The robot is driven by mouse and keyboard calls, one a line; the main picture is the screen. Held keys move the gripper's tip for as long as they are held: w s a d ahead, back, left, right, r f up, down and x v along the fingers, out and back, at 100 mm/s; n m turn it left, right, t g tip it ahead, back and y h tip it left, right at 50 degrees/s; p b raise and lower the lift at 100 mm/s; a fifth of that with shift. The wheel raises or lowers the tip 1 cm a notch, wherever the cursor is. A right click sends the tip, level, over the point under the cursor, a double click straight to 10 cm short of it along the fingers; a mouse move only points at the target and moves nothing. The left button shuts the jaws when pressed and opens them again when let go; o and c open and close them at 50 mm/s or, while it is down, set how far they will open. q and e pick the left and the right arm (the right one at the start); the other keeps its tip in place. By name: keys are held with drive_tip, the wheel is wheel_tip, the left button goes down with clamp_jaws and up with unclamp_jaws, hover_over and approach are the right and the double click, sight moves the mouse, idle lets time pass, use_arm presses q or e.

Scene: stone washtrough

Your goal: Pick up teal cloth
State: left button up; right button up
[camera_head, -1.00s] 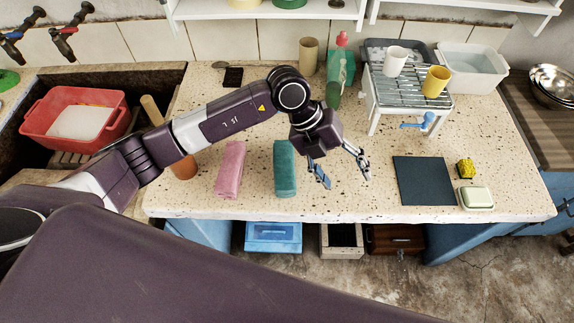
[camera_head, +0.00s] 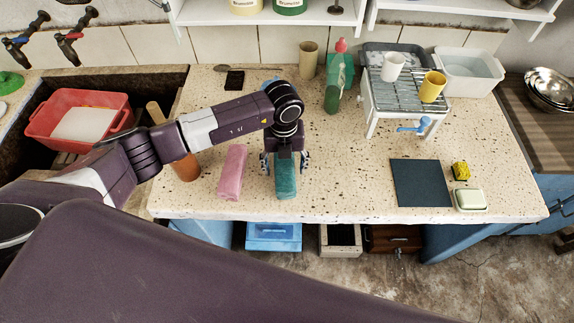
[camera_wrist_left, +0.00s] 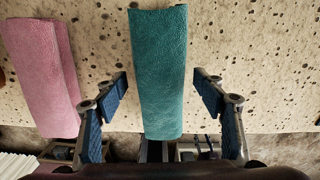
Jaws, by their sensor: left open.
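The teal cloth (camera_head: 286,182) is a folded, long bundle lying on the speckled counter near its front edge. My left gripper (camera_head: 285,162) is over it, with one finger on each side. In the left wrist view the teal cloth (camera_wrist_left: 160,75) runs between the spread fingers of my open left gripper (camera_wrist_left: 163,95). Gaps show between the cloth and both blue finger pads. The far part of the cloth is hidden behind the gripper in the head view. My right gripper is not in view.
A pink cloth (camera_head: 232,172) lies close on the left, also in the left wrist view (camera_wrist_left: 42,75). A green bottle (camera_head: 339,80) and a metal rack (camera_head: 402,90) stand further back. A dark mat (camera_head: 420,183) lies to the right, with clear counter between.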

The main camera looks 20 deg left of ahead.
use_arm(q)
drive_tip(key=shift+f, duration=0.2)
drive_tip(key=c, duration=1.3)
drive_tip(key=shift+c, duration=0.4)
drive_tip(key=shift+r, duration=0.2)
